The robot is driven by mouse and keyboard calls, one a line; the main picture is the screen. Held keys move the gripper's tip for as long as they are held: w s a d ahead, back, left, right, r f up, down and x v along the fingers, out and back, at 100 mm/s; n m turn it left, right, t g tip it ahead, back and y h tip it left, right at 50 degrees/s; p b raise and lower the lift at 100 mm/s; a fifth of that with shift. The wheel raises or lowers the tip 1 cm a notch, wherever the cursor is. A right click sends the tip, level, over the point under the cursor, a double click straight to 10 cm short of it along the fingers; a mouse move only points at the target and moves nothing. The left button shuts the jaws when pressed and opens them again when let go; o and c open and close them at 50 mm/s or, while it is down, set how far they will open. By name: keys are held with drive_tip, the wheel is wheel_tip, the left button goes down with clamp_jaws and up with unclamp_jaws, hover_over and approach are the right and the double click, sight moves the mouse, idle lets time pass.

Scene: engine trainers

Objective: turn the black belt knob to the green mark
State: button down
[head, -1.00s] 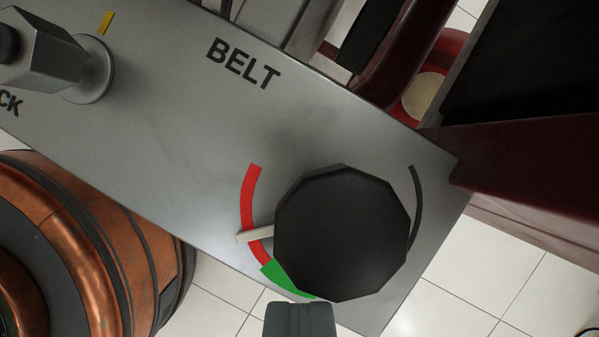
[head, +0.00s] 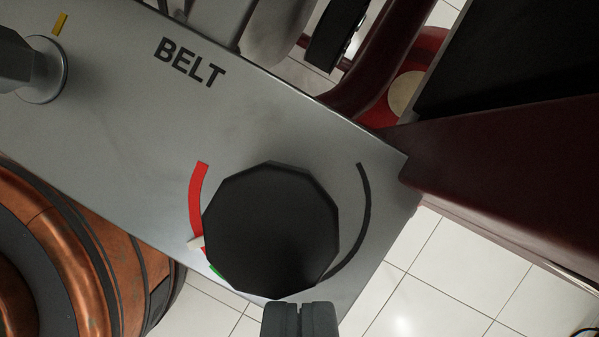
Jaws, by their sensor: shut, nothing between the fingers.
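The black belt knob (head: 271,230) is a many-sided dial on a grey metal panel (head: 130,110), below the word BELT. Its cream pointer (head: 196,243) sticks out at the left, at the lower part of the red arc (head: 197,195). Only a sliver of the green mark (head: 215,272) shows below the pointer; the knob hides the rest. A dark arc (head: 360,220) curves on the right side. My gripper (head: 300,318) is shut and empty at the bottom, its tips at the knob's lower edge in the picture. I cannot tell whether they touch it.
A hexagonal metal fitting (head: 30,68) with a yellow mark stands on the panel at the upper left. A copper-coloured round part (head: 90,260) lies below the panel at left. A dark red beam (head: 510,170) is at the right. White tiled floor shows below.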

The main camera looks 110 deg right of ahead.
drive_tip(key=shift+w, duration=0.25)
idle(0.4)
drive_tip(key=shift+d+r, duration=0.15)
drive_tip(key=shift+d, duration=0.15)
wheel_tip(320, 180, up, 6)
drive_tip(key=shift+d, duration=0.15)
idle(0.5)
drive_tip(key=shift+s, duration=0.1)
idle(0.3)
